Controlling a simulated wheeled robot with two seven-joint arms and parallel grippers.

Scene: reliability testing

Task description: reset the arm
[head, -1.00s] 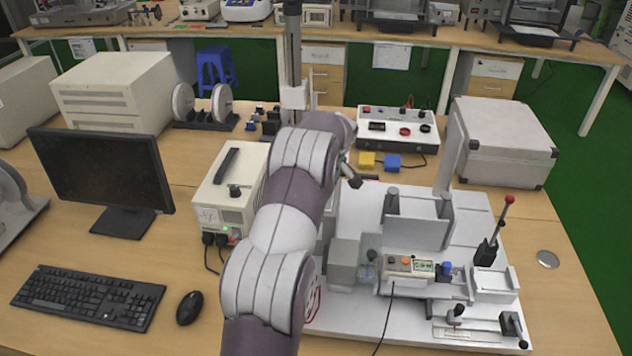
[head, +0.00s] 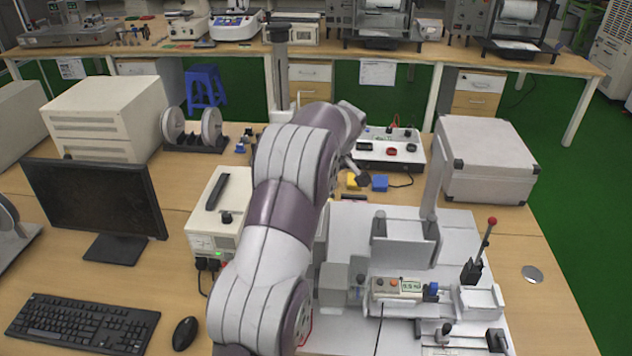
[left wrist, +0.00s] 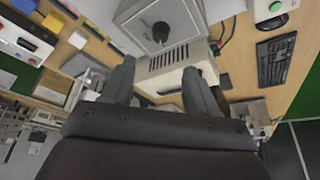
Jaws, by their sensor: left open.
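One arm of mine (head: 285,215) rises from the bottom of the head view, bends over at the top and covers part of the bench. Its gripper cannot be made out there. In the left wrist view my left gripper (left wrist: 158,82) has its two grey fingers spread apart with nothing held between them. Beyond the fingertips is a pale box with a black knob (left wrist: 160,32) and a vented side. My right gripper is not in view.
Beside the arm stand a white instrument box (head: 208,220), a monitor (head: 90,208) and a keyboard (head: 80,322). To the right are a white test fixture (head: 400,285) with a red-tipped lever (head: 482,245) and a pale case (head: 487,165). A control box (head: 400,155) stands behind.

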